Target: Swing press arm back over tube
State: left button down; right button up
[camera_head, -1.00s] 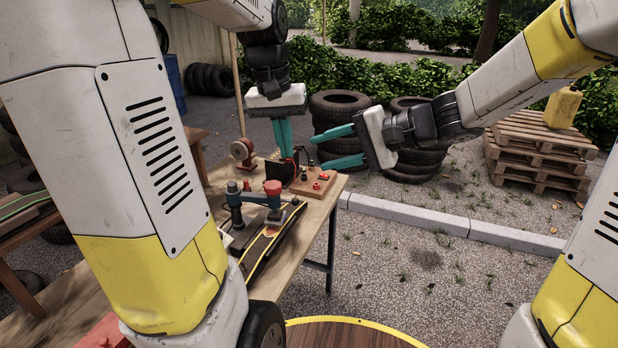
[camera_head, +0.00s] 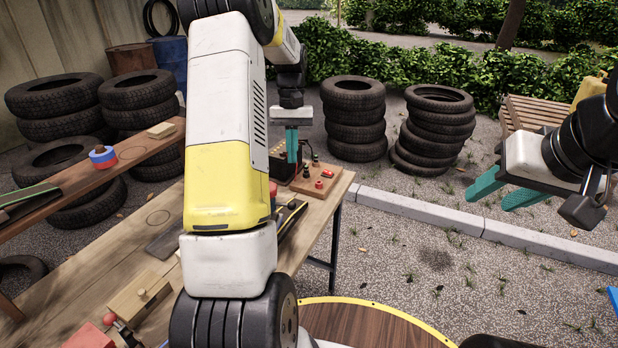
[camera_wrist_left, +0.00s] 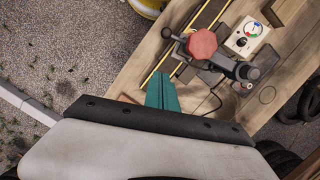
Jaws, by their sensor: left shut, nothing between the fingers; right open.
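The press shows in the left wrist view: a red octagonal knob (camera_wrist_left: 201,44) with a grey press arm (camera_wrist_left: 226,64) reaching right to its pivot. The dark tube strip (camera_wrist_left: 185,45) with yellow edges runs diagonally beside and partly under the knob; whether the knob is centred over it I cannot tell. In the head view my left arm hides most of the press; the strip's end (camera_head: 291,216) shows. My left gripper (camera_head: 292,158) is shut and empty, its teal fingers (camera_wrist_left: 161,92) apart from the knob in the wrist picture. My right gripper (camera_head: 503,193) is open and empty, off to the right.
A wooden board with red parts (camera_head: 320,179) lies at the table's far corner. A white gauge box (camera_wrist_left: 247,37) stands near the press. A wooden block (camera_head: 139,297) lies on the near table (camera_head: 60,317). Stacked tyres (camera_head: 353,120) stand behind; gravel on the right is open.

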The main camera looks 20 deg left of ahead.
pick_arm(q)
jog(key=s+d+f, duration=0.1)
jog(key=s+f, duration=0.4)
jog(key=f, duration=0.3)
jog(key=shift+s+d+f, duration=0.15)
jog(key=shift+s+d, duration=0.1)
jog(key=shift+d, duration=0.1)
jog(key=shift+s+d+m+y, duration=0.2)
jog(key=shift+s+m, duration=0.6)
jog(key=shift+s, duration=0.5)
jog(key=shift+s+d+m+y, duration=0.1)
jog(key=shift+s+m+y, duration=0.1)
jog(key=shift+s+m, duration=0.85)
jog(key=shift+s+n, duration=0.3)
jog(key=shift+n, duration=0.05)
